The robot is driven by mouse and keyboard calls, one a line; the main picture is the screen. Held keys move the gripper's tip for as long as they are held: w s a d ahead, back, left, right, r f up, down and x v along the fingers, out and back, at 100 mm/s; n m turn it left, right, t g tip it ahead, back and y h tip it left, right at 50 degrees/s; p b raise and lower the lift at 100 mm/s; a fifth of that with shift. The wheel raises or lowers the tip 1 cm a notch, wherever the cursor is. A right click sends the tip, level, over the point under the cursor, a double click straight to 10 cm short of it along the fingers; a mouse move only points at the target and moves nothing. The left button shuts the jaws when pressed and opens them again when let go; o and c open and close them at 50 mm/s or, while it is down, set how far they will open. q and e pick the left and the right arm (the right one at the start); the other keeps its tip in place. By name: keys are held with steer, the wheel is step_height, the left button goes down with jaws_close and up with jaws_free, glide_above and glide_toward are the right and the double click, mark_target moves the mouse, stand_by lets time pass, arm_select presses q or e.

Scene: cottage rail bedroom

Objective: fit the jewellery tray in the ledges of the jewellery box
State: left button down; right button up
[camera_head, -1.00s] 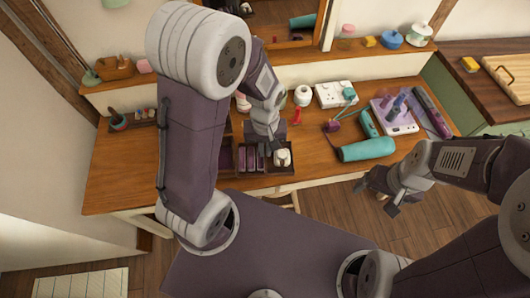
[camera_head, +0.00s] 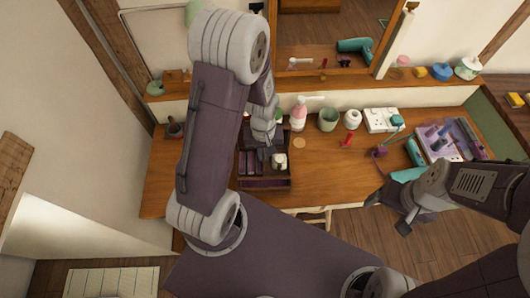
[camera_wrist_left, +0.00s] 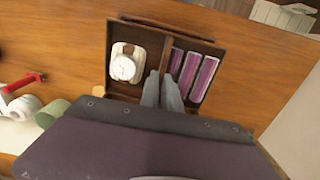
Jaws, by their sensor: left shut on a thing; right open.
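My left gripper (camera_head: 268,150) is shut on the jewellery tray's middle divider; its fingers (camera_wrist_left: 163,92) show in the left wrist view. The tray (camera_wrist_left: 165,62) is dark brown wood. One compartment holds a white, round-faced item (camera_wrist_left: 124,67); the other holds purple padded rolls (camera_wrist_left: 203,78). In the head view the white item (camera_head: 279,160) and rolls (camera_head: 250,162) sit in dark wooden walls near the table's front edge. The jewellery box is hard to tell apart from the tray, and my arm hides part of both. I cannot tell whether the tray rests on the ledges. My right gripper (camera_head: 387,208) is open and empty, in front of the table.
A pink bottle (camera_head: 298,117), green cup (camera_head: 328,119), white jar (camera_head: 352,119) and red object (camera_head: 348,139) stand behind and right. A white socket block (camera_head: 381,120) and a lilac tray (camera_head: 440,145) are further right. Bare tabletop (camera_head: 320,170) lies right of the tray.

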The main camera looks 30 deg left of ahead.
mark_target(263, 164)
arm_select(q)
steer(key=shift+a, duration=0.2)
steer(key=shift+f, duration=0.1)
step_height(263, 164, down, 3)
steer(key=shift+d+f+b, duration=0.1)
steer(key=shift+f+b, duration=0.05)
steer(key=shift+b, duration=1.1)
steer(key=shift+f+b, duration=0.3)
steer(key=shift+f, duration=0.1)
steer(key=shift+r+p, duration=0.1)
steer(key=shift+p, duration=0.25)
steer(key=shift+f, duration=0.2)
steer(key=shift+f+b, duration=0.75)
steer(key=shift+f, duration=0.05)
steer(key=shift+f, duration=0.3)
